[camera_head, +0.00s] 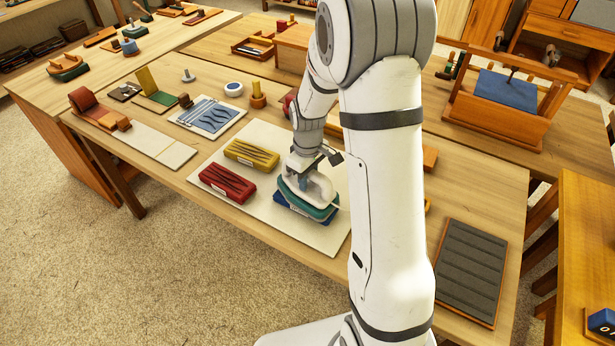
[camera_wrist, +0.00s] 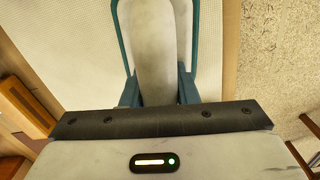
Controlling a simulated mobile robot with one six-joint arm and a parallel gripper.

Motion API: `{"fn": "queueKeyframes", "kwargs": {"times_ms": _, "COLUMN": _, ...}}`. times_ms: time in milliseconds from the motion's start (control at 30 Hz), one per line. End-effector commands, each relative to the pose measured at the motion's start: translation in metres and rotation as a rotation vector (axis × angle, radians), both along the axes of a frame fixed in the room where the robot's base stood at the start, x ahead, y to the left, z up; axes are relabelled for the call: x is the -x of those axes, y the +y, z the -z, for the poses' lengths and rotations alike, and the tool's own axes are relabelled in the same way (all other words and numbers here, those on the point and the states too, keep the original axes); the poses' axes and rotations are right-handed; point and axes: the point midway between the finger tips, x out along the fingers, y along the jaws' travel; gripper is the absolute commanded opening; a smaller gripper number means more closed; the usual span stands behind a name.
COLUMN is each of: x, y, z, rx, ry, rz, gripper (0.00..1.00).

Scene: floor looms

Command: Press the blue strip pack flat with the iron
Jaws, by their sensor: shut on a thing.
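The iron (camera_head: 307,190) has a white body and a teal base. My gripper (camera_head: 303,170) is shut on its handle; the wrist view shows the pale handle (camera_wrist: 157,60) between the two fingers of my gripper (camera_wrist: 158,90). The blue strip pack (camera_head: 290,212) lies on the pale mat (camera_head: 247,220), mostly hidden beneath the iron. The iron's base is over the pack and appears to rest on it; I cannot tell how hard it bears down. The yellow strip pack (camera_head: 252,153) and the red strip pack (camera_head: 227,184) lie on the mat to the left.
A tray with blue strips (camera_head: 208,115) lies behind the mat, with a wooden cup (camera_head: 258,95) beside it. A grey ridged pad (camera_head: 468,270) lies at the right. A small loom (camera_head: 507,100) stands at the back right. My arm hides part of the table.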

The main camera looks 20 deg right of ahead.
Motion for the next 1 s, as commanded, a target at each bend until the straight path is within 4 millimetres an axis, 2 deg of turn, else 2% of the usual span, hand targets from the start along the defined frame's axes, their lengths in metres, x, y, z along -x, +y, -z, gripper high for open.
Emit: {"fn": "queueKeyframes", "kwargs": {"times_ms": 1000, "x": -0.001, "y": 0.001, "z": 0.008, "rx": 0.000, "ry": -0.003, "rz": -0.002, "gripper": 0.00}}
